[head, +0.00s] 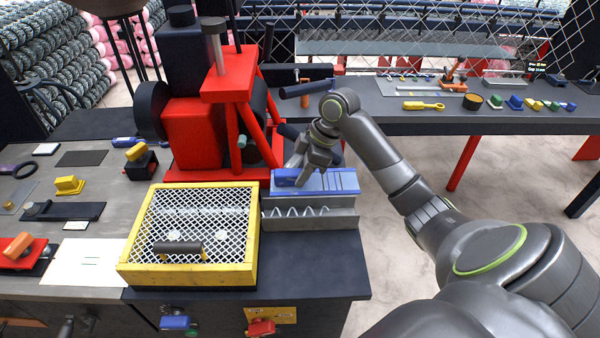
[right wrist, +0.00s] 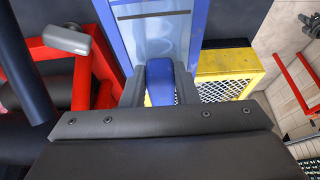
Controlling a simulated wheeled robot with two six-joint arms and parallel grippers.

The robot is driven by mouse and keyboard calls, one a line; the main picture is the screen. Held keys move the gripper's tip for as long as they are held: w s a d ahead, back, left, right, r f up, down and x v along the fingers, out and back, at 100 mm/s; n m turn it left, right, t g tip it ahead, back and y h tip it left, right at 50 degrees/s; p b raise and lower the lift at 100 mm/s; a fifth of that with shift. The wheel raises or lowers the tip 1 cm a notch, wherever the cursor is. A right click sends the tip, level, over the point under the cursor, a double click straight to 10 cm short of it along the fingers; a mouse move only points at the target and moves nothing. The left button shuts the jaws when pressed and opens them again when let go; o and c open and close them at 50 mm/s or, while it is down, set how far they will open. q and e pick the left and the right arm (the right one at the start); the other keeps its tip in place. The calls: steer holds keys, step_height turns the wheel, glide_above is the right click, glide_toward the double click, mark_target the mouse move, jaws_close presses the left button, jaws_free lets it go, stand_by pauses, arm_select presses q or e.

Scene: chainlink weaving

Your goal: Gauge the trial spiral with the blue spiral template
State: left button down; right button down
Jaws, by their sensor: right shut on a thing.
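My right gripper (head: 305,172) is shut on the blue spiral template (head: 338,182). In the right wrist view its jaws (right wrist: 160,92) pinch the template's upright blue handle (right wrist: 159,72), and the blue-edged plate (right wrist: 203,22) extends beyond it. The trial spiral (head: 300,211), a silver zigzag wire, lies along a grey metal trough (head: 310,224) in the head view. The template is level, just behind and above the spiral; I cannot tell whether it touches the trough. My left gripper is not in view.
A yellow-framed mesh guard (head: 250,230) stands left of the trough. A red machine (head: 195,130) rises behind it. Several coloured tools, including a yellow one (head: 423,105), lie on the rear bench. The dark bench top (head: 310,265) in front of the trough is clear.

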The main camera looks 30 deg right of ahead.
mark_target(307, 183)
steer(key=shift+r+p, duration=0.15)
steer(key=shift+p, duration=0.35)
steer(key=shift+f+b, duration=0.65)
steer(key=shift+f, duration=0.3)
step_height(307, 183, down, 5)
steer(key=b, duration=0.2)
steer(key=shift+b, duration=0.3)
steer(key=shift+f, duration=0.6)
steer(key=shift+f+b, duration=0.4)
steer(key=shift+f, duration=0.2)
steer(key=c, duration=1.1)
jaws_free()
steer(key=shift+o, duration=0.2)
